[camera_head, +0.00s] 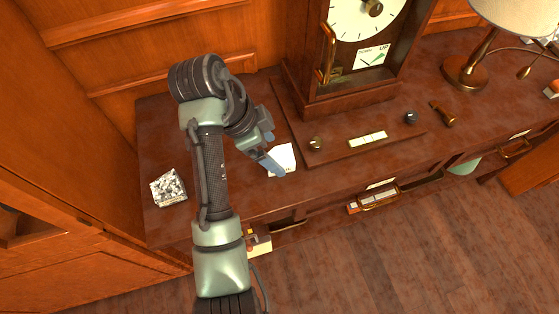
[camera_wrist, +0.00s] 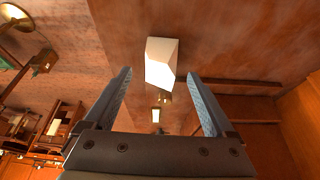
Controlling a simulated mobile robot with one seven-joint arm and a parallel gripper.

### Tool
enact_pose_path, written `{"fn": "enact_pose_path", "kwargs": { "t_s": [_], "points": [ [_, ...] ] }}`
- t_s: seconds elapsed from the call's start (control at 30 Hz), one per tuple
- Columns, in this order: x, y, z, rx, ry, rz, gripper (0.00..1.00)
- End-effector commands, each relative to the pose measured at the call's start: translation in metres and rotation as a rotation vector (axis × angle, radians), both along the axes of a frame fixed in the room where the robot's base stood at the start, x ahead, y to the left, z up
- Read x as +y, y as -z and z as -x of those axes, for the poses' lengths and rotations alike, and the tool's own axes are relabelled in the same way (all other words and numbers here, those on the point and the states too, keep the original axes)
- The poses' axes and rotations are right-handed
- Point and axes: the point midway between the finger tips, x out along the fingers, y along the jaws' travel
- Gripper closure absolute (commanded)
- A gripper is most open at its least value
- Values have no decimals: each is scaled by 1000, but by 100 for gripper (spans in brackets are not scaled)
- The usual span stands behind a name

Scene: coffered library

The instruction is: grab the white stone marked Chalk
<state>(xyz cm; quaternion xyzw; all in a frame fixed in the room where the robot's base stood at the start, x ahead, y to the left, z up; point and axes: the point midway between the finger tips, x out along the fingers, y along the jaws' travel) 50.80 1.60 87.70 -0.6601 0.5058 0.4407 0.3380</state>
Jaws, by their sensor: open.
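A white block (camera_head: 283,157) lies on the dark reddish cabinet top, left of the clock's base. I take it for the white stone, but I cannot read a marking on it. My gripper (camera_head: 274,165) is over it and hides part of it. In the wrist view the white stone (camera_wrist: 160,58) shows beyond and between the two blue-grey fingers of my gripper (camera_wrist: 159,74). The fingers are spread apart with nothing held between them. I cannot tell how much height separates them from the stone.
A clock (camera_head: 345,85) stands on a wooden base right of the stone, with a small brass knob (camera_head: 316,144) and a label plate (camera_head: 368,138). Drawers (camera_head: 380,197) stand partly open along the front.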

Motion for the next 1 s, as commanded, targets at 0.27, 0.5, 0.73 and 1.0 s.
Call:
{"fn": "enact_pose_path", "kwargs": {
  "t_s": [0.27, 0.5, 0.73, 1.0],
  "points": [
    [-12, 38, -3, 2, 0, 1, 11],
    [-13, 39, -4, 0, 0, -1, 14],
    [-13, 39, -4, 0, 0, -1, 56],
    [-13, 38, -4, 0, 0, 0, 100]
  ]
}}
